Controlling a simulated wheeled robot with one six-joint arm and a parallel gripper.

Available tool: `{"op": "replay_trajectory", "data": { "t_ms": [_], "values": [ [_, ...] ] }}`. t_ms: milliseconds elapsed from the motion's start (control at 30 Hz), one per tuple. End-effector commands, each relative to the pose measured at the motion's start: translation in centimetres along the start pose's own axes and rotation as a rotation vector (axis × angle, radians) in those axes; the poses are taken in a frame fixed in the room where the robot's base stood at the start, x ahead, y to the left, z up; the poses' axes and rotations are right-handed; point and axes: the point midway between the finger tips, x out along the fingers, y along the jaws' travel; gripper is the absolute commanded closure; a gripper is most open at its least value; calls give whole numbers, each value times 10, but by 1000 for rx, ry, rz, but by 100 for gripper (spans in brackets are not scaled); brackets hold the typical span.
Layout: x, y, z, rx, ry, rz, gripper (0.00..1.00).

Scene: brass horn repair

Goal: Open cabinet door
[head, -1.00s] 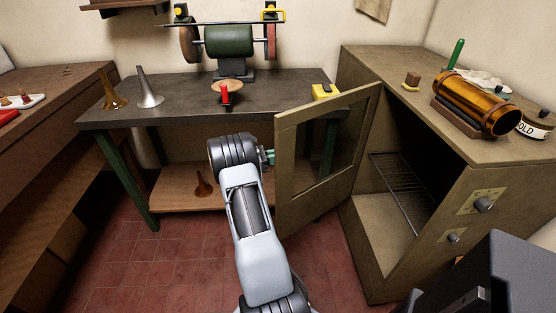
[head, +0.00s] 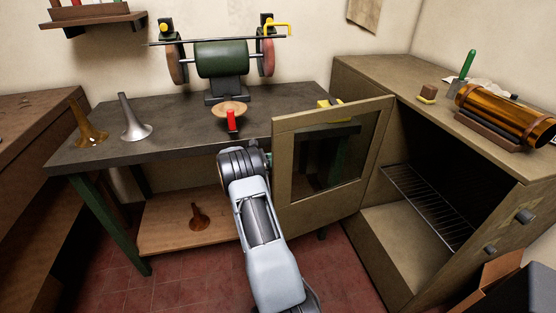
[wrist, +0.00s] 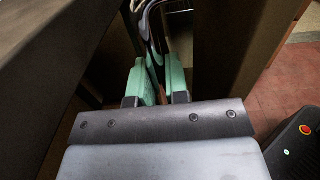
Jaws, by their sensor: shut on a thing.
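The tan cabinet (head: 375,262) stands at the right with its windowed door (head: 283,165) swung wide out to the left. The dark interior and a wire rack (head: 428,205) show through the opening. In the wrist view, the green fingers of my gripper (wrist: 157,68) are shut on a curved metal handle (wrist: 150,18) on the door. In the head view my wrist is at the door's left edge, and the fingers and handle are mostly hidden.
A dark workbench (head: 180,117) stands behind the door, holding a green grinder (head: 222,58), two horn bells and a red-handled tool. An orange-brown cylinder (head: 500,112) lies on the cabinet top. A cardboard box (head: 498,270) is at lower right. Red floor shows at lower left.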

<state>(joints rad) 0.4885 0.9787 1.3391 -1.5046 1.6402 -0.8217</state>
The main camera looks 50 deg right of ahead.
Motion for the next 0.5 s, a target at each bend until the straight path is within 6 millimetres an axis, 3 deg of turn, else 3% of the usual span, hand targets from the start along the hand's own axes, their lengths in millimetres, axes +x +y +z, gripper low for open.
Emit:
{"op": "replay_trajectory", "data": {
  "t_ms": [233, 267, 500],
  "values": [
    [-1, -1, 0, 0, -2, -1, 100],
    [-1, -1, 0, 0, -2, 0, 84],
    [-5, 0, 0, 0, -2, 7, 61]
  ]
}}
